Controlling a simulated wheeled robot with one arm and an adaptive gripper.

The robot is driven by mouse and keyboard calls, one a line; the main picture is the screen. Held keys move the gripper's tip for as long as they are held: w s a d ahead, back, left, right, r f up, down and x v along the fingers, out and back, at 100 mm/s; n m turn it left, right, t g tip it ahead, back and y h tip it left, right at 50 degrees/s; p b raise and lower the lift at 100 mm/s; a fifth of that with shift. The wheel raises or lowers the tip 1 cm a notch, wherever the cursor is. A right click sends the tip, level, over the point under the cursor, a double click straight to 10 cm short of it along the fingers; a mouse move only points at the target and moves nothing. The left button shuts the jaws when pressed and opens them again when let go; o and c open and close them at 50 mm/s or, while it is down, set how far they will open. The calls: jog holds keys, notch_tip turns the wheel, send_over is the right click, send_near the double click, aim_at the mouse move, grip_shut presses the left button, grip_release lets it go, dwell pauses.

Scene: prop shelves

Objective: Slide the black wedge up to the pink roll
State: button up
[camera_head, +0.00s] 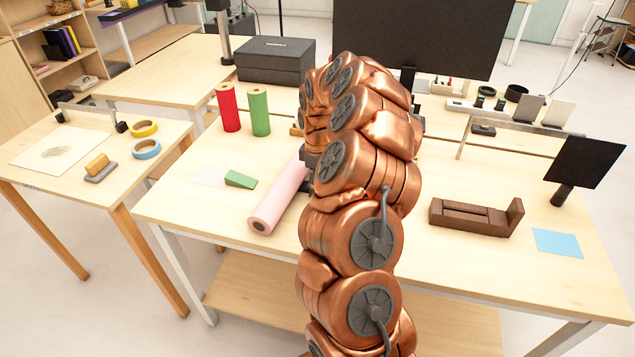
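The pink roll (278,200) lies on its side on the middle table, its near end toward the table's front edge. Its far end goes behind my arm. I see no black wedge; the wedge in view is green (241,179). It lies just left of the roll, with a small gap between them, beside a pale pink sheet (209,177). My gripper (309,162) shows only as a dark part at the left edge of my copper arm, by the roll's far end. Its fingers are hidden, so its opening and any contact cannot be seen.
A red roll (228,108) and a green roll (259,112) stand upright behind the wedge. A brown wooden block piece (476,216) and a blue sheet (557,243) lie on the right.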

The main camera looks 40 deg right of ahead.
notch_tip(320, 180, up, 12)
dwell(0.6)
dwell(0.4)
jog(key=s+a+r, duration=0.3)
jog(key=a, duration=0.4)
jog(key=s+a+r+p, duration=0.1)
jog(key=s+a+r, duration=0.15)
jog(key=a, duration=0.45)
jog(key=s+a+r, duration=0.2)
jog(key=s+a, duration=0.2)
jog(key=a, duration=0.4)
jog(key=s+a+f+m+g, duration=0.1)
jog(key=s+a+m, duration=0.2)
jog(key=s, duration=0.8)
jog(key=s+a+f+m+p, duration=0.1)
jog(key=s+a+m, duration=0.3)
jog(key=s, duration=0.8)
jog(key=shift+s+a+f+g, duration=0.2)
jog(key=shift+a+f+g, duration=0.15)
jog(key=shift+f, duration=0.25)
